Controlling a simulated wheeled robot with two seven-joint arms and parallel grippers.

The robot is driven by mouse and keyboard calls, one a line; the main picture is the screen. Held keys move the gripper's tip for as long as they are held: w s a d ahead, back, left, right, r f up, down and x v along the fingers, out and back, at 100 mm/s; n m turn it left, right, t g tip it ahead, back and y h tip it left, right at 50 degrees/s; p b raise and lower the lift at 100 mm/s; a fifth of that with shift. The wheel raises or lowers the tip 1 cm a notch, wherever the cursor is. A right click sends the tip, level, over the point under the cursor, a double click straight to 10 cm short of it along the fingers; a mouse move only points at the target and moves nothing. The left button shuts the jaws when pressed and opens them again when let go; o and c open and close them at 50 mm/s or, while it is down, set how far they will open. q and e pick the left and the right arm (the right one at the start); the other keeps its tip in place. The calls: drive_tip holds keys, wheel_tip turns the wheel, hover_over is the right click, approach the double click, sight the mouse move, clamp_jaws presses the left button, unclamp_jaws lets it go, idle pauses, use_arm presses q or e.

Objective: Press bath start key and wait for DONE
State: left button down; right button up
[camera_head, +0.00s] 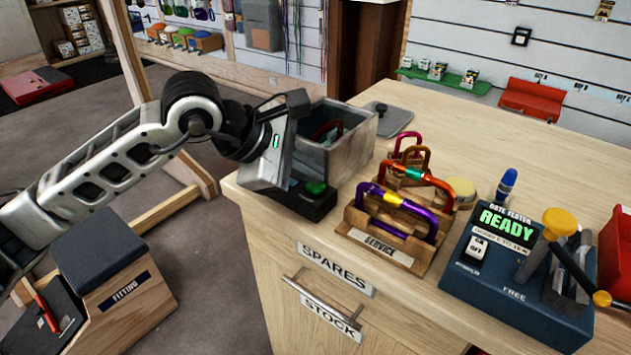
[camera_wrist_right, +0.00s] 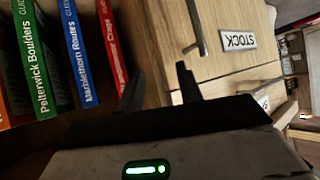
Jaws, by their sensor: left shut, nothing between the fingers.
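The bath is a grey open-topped box (camera_head: 350,152) on the near left corner of the wooden counter, with a dark red carabiner (camera_head: 327,130) inside it. A green key (camera_head: 316,187) sits on the black base at its front. My left gripper (camera_head: 291,184) is shut and empty, pointing down just left of the green key; I cannot tell whether it touches the base. The gripper covers the left part of the base, and no bath display text shows. My right gripper (camera_wrist_right: 158,82) has its two dark fingers apart and empty, near the counter's drawer front.
A wooden service rack (camera_head: 402,245) with several coloured carabiners stands right of the bath. A blue gate tester (camera_head: 515,290) reading READY stands farther right. A grey lid (camera_head: 389,117) lies behind the bath. Upright books (camera_wrist_right: 75,50) and a STOCK drawer (camera_wrist_right: 225,65) are close to my right gripper.

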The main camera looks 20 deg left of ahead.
sight(308, 187)
use_arm(q)
drive_tip(key=shift+r, duration=0.5)
drive_tip(key=shift+r+p, duration=1.45)
drive_tip(key=shift+r, duration=1.1)
